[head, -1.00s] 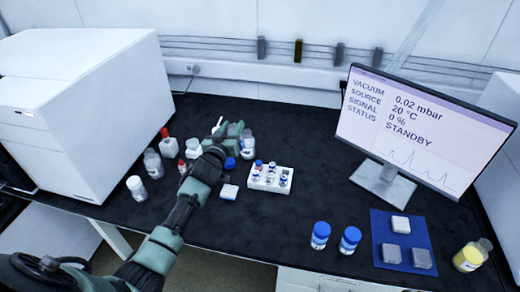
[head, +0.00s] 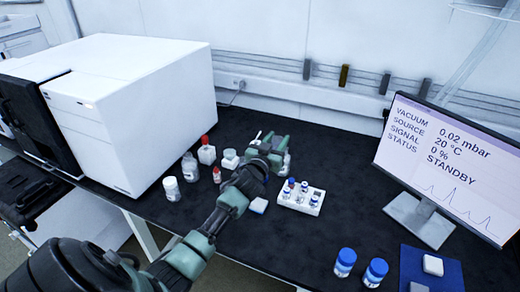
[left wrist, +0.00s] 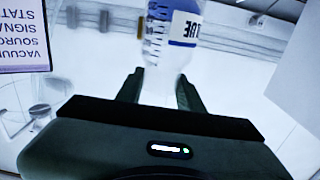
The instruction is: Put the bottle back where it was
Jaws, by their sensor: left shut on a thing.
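My left gripper (head: 272,146) is over the black bench, behind the vial rack. It is shut on a clear bottle (left wrist: 170,35) with graduation marks and a blue-and-white label. In the left wrist view the bottle is between the two fingers, and its far end is cut off by the top edge. In the head view only part of the bottle (head: 286,163) shows beside the gripper, so I cannot tell whether it touches the bench. My right gripper is not in view.
Several bottles stand left of my gripper, including a red-capped one (head: 207,152) and a white-capped one (head: 171,188). A white vial rack (head: 312,207) is in front. Two blue-capped bottles (head: 345,262) stand near the front edge. A monitor (head: 440,160) stands right.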

